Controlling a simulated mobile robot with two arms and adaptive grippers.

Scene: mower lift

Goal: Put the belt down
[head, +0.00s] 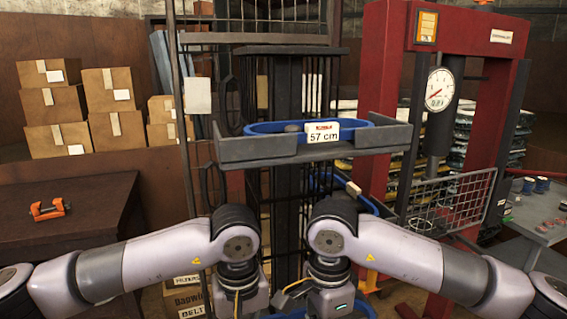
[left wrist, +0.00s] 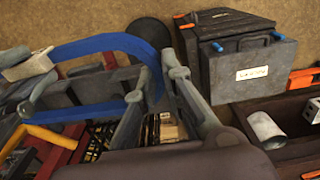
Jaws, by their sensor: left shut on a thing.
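A blue belt (left wrist: 95,45) curves across the left wrist view, and its near bend lies at the fingers of my left gripper (left wrist: 168,75). That gripper is shut on the belt; the exact contact is partly hidden by a finger. Another blue belt (head: 262,128) lies in a grey tray (head: 255,148) with a "57 cm" label (head: 322,132), straight ahead.
A dark table (head: 75,205) at left holds an orange item (head: 49,209). A red press frame (head: 380,90) with a dial and a wire basket (head: 450,195) stand right. A grey table (head: 535,220) is far right. Boxes (head: 57,105) stack behind. The left wrist view shows a dark case (left wrist: 250,75).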

